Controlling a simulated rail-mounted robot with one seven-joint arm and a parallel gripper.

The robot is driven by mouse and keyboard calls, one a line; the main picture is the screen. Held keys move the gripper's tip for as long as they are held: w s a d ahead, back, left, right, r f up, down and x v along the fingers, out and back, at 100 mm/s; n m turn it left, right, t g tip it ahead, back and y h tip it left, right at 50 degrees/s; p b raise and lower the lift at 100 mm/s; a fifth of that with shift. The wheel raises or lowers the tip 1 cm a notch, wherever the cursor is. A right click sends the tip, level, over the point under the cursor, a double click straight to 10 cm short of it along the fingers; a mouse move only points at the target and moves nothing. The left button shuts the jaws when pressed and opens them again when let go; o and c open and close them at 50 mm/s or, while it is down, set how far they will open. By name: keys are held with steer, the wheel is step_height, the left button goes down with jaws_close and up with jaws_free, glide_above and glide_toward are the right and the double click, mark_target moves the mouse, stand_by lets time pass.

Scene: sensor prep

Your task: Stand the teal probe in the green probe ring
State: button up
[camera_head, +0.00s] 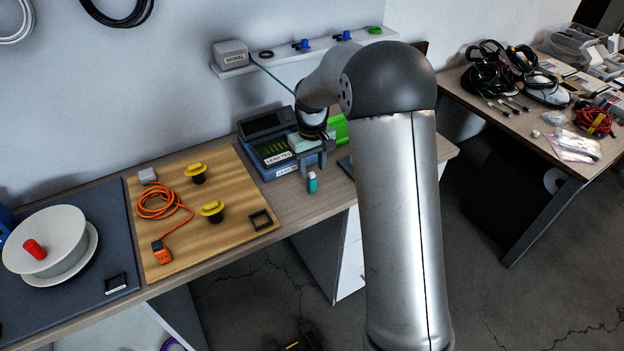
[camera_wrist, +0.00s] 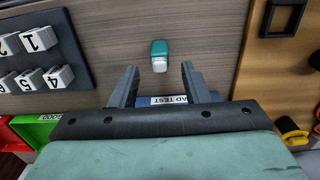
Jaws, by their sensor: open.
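The teal probe (camera_head: 312,184), with a pale end, is on the bare wood near the table's front edge. It also shows in the wrist view (camera_wrist: 159,50); I cannot tell whether it stands or lies. My gripper (camera_head: 314,160) is open and empty above the table, fingers pointing down. In the wrist view the probe appears just beyond the gap between my fingertips (camera_wrist: 159,68), not gripped. A small green item (camera_head: 375,30) sits on the wall shelf; it is too small to tell whether it is the green probe ring.
A blue load-test device (camera_head: 268,152) stands behind my gripper. A green tray (camera_wrist: 36,130) and a dark pad with numbered blocks (camera_wrist: 35,55) lie beside it. A wooden board (camera_head: 165,228) holds yellow knobs, an orange cable and a black square frame (camera_head: 261,220).

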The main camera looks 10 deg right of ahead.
mark_target(312, 173)
step_height(312, 173, up, 5)
steer(key=s+r+m, duration=0.1)
steer(key=s+r, duration=0.1)
steer(key=s, duration=0.9)
steer(key=s+r+m, duration=0.1)
steer(key=s+r, duration=0.1)
steer(key=s, duration=1)
steer(key=shift+s+r, duration=0.15)
steer(key=shift+s, duration=0.15)
steer(key=shift+o, duration=0.5)
steer(key=s+f+m, duration=0.1)
steer(key=s+f, duration=0.1)
steer(key=s, duration=0.6)
steer(key=shift+s+f+t, duration=0.2)
steer(key=shift+t, duration=0.1)
steer(key=shift+s+a+f, duration=0.1)
steer(key=shift+s+f, duration=0.1)
steer(key=shift+s, duration=0.15)
